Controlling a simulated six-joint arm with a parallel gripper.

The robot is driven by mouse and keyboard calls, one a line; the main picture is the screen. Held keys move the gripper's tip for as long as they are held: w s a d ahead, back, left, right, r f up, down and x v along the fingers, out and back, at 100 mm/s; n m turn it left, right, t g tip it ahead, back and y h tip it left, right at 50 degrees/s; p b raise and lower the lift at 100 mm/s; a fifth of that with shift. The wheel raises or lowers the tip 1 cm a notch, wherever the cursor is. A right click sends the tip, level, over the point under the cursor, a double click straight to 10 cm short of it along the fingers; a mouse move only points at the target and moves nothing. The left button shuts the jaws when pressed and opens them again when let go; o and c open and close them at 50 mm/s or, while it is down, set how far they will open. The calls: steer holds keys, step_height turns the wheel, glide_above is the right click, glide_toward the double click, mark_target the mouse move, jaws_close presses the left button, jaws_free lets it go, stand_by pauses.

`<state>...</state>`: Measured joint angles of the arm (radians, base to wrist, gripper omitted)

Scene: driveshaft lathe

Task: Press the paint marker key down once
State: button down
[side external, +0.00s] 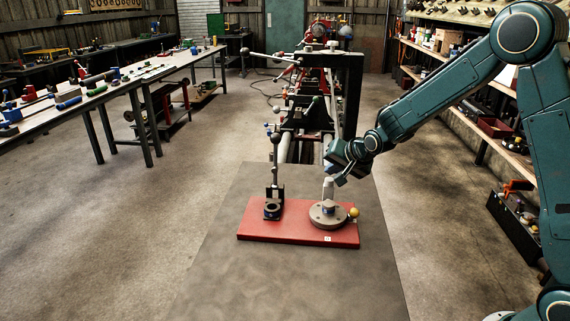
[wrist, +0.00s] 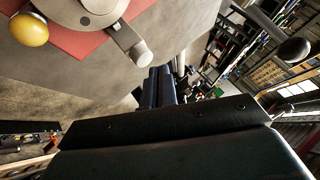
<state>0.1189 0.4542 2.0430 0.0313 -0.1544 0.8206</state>
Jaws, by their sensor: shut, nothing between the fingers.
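A red base plate (side external: 290,237) lies on the grey bench. At its right sits a round grey-brown disc (side external: 322,221) with a pale upright post (side external: 328,190) and a yellow ball (side external: 353,212) at its side. In the wrist view, a grey arm with a rounded pale end (wrist: 139,53) sticks out from the disc; it may be the paint marker key, but I cannot tell. My gripper (side external: 341,181) is shut and empty, just right of the post's top; contact is unclear. Its fingers also show in the wrist view (wrist: 160,82), apart from the grey arm's end.
A black stand (side external: 275,192) with a ring and a tall ball-topped lever stands at the plate's left. Behind is a lathe-like machine with a black frame (side external: 351,95). The bench front (side external: 290,285) is clear.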

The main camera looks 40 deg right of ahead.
mark_target(332, 181)
steer(key=shift+r, duration=0.15)
steer(key=shift+r, duration=2.45)
steer(key=shift+s, duration=0.1)
steer(key=s+a+r+n+g, duration=0.1)
steer(key=s+a+r+n, duration=0.1)
steer(key=s+r, duration=0.45)
steer(key=s+a+r+n, duration=0.2)
steer(key=s+r+n, duration=0.1)
steer(key=s, duration=0.6)
steer(key=s+a+n+g, duration=0.1)
steer(key=s+n, duration=0.2)
steer(key=s, duration=0.7)
steer(key=s+a+n+g+y, duration=0.1)
steer(key=s+a+n, duration=0.1)
steer(key=s, duration=0.8)
steer(key=shift+s+f+n, duration=0.15)
steer(key=shift+f+n, duration=0.2)
steer(key=shift+n, duration=0.05)
